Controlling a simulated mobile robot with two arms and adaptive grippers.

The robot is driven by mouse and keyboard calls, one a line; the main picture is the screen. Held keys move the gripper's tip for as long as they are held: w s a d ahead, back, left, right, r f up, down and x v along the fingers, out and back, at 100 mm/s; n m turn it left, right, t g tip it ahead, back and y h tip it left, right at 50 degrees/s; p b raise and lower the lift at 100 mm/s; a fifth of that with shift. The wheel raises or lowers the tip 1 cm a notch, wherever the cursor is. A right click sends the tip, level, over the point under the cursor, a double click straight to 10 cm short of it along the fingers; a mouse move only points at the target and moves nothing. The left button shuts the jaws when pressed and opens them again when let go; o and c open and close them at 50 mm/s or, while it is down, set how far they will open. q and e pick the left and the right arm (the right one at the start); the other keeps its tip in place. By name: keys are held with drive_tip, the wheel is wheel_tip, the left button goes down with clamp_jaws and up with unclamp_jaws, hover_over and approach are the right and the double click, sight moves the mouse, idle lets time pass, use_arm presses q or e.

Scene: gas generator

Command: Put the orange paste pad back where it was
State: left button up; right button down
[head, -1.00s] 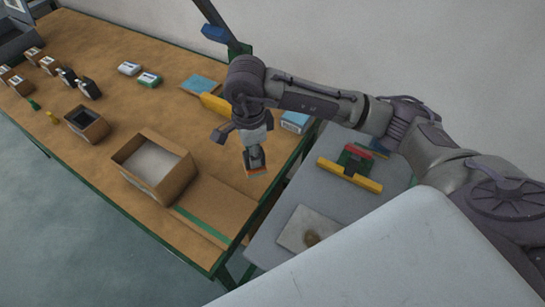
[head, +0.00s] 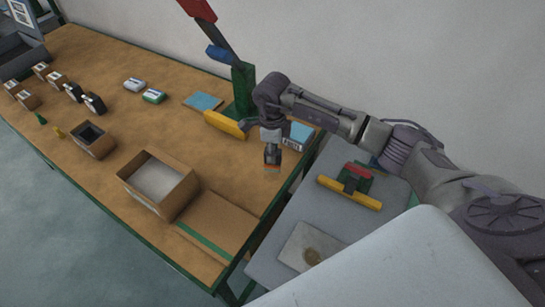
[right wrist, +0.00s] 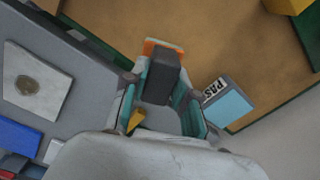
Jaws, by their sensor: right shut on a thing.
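My right gripper (head: 272,148) is shut on the orange paste pad (head: 272,167) and holds it above the right end of the brown work table. In the right wrist view, the pad's dark grey block (right wrist: 158,80) sits between the fingers of the right gripper (right wrist: 157,98), with its orange edge (right wrist: 165,46) beyond them. A blue and white box with lettering that begins "PAS" (right wrist: 228,100) is beside the gripper. It also stands on the table in the head view (head: 298,135). A pale square plate with a brown spot (head: 311,247) lies on the grey side table. My left gripper is out of view.
The brown table (head: 130,110) holds an open carton (head: 160,185), a smaller dark-lined box (head: 92,140) and several small items. A green stand with a yellow base (head: 225,124) rises behind. A red, green and yellow tool (head: 350,187) lies on the grey side table (head: 268,265).

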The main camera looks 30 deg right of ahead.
wheel_tip(320, 180, down, 3)
drive_tip(key=shift+p, duration=0.6)
drive_tip(key=shift+f, duration=0.55)
drive_tip(key=shift+f, duration=0.1)
drive_tip(key=c, duration=0.9)
unclamp_jaws()
